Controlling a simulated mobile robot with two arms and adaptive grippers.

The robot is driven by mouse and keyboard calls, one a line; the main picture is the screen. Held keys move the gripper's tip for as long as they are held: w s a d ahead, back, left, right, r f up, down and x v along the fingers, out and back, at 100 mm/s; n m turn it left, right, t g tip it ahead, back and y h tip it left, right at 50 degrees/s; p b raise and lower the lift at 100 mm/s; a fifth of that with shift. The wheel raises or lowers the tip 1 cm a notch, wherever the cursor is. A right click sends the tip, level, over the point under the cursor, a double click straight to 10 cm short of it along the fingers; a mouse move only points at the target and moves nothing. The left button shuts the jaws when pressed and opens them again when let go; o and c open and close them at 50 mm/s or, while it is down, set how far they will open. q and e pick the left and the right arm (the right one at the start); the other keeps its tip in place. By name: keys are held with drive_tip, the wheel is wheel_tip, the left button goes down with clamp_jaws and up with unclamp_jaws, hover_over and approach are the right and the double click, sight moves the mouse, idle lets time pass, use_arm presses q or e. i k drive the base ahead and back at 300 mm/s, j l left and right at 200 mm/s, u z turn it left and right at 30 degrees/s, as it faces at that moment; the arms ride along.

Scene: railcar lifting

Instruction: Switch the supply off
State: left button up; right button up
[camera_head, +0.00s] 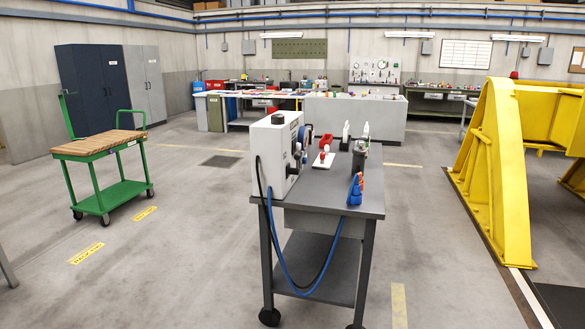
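A white box-shaped unit (270,152), which looks like the supply, stands on the left part of a dark grey wheeled cart (345,201). It has a black knob or cap on top. Its front faces right and is seen edge-on, so I cannot read the switch or its position. A black cable and a blue cable (276,240) hang from it and loop below the cart top. Neither of my grippers is in view.
Small bottles, a red-and-white item (324,158) and a blue tool (355,188) sit on the cart. A green trolley (107,193) stands at left, a yellow steel frame (497,165) at right. Workbenches (355,117) and cabinets line the back. Floor around the cart is clear.

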sight(297, 156)
drive_tip(key=i+l+z, duration=0.1)
drive_tip(key=i+l, duration=0.15)
drive_tip(key=i, duration=0.2)
drive_tip(key=i+l, duration=0.2)
drive_tip(key=i, duration=0.2)
drive_tip(key=i+l+z, duration=0.15)
drive_tip(key=i, duration=0.3)
